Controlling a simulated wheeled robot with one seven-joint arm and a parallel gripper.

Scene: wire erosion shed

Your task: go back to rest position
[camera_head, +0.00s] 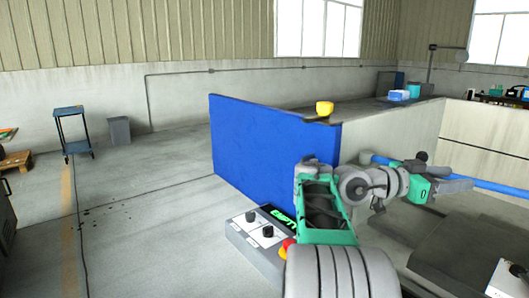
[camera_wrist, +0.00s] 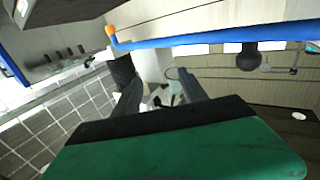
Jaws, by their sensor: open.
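My gripper (camera_head: 466,184) is at the right of the head view, held out sideways to the right at the end of my green and grey arm. In the wrist view its two dark fingers (camera_wrist: 155,78) stand apart with nothing held between them. The far ends of the fingers point towards a pale wall and a blue bar. The blue bar (camera_head: 500,188) runs close by my gripper in the head view, and it also crosses the top of the wrist view (camera_wrist: 220,36). I cannot tell whether they touch.
A control box (camera_head: 262,235) with knobs and a red button is close in front. A blue trolley (camera_head: 72,132) and grey bin (camera_head: 119,130) stand far left. Open floor lies left.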

